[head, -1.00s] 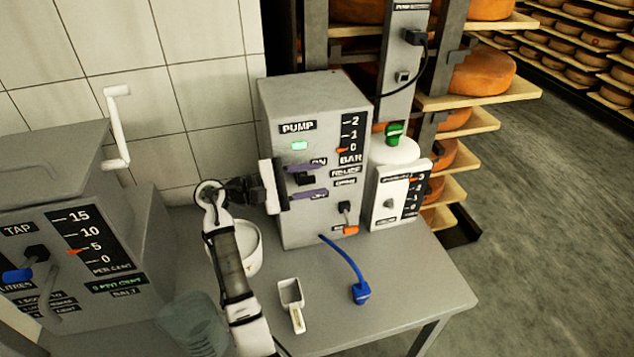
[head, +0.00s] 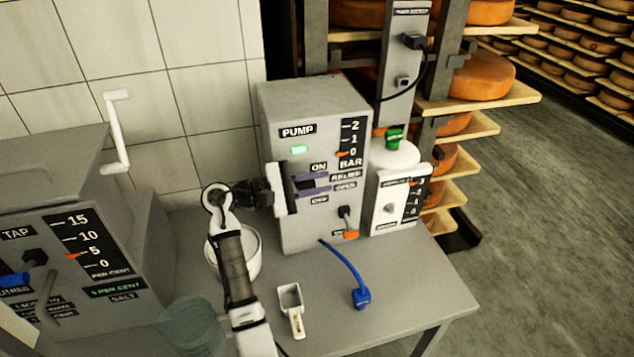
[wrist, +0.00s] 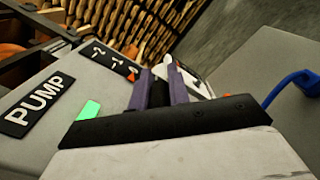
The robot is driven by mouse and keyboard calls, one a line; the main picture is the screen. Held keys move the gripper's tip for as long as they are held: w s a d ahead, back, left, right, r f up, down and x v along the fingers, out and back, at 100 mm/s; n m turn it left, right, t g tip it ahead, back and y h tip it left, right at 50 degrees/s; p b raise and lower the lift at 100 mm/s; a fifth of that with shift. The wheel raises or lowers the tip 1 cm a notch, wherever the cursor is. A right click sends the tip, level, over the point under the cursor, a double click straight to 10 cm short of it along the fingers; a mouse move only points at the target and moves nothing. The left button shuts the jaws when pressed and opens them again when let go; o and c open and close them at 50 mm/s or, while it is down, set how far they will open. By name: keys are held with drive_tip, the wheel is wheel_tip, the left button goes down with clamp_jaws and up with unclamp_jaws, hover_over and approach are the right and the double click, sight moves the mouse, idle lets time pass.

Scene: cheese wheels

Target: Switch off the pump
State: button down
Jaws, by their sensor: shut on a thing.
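The grey pump box (head: 275,112) stands on the table, with a lit green lamp (head: 300,149) under its PUMP label. The lamp also glows in the wrist view (wrist: 88,110). My gripper (head: 318,184) reaches in from the left, across the box's front. Its purple fingers are shut on the dark pump switch (wrist: 158,96), between the ON label (head: 319,166) and the OFF label (head: 319,199). The fingers largely hide the switch, so I cannot tell its exact position. The bar scale's orange pointer (head: 342,154) sits near 0.
An orange-tipped lever (head: 350,234) and a blue hose (head: 346,262) are low on the pump box. A white canister (head: 393,157) stands right of it. A white bowl (head: 250,265) and a scoop (head: 291,303) lie near my arm. The table's right front is clear.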

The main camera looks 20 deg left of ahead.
drive_tip(key=shift+f, duration=0.1)
drive_tip(key=shift+f+m+b, duration=1)
drive_tip(key=shift+m+b, duration=0.85)
drive_tip(key=shift+m, duration=0.1)
drive_tip(key=shift+f+m+b, duration=1)
drive_tip(key=shift+m+b, duration=0.8)
drive_tip(key=shift+m, duration=0.1)
drive_tip(key=shift+f+m+b, duration=1)
drive_tip(key=shift+m+b, duration=0.85)
drive_tip(key=shift+m, duration=0.1)
drive_tip(key=c, duration=1.3)
unclamp_jaws()
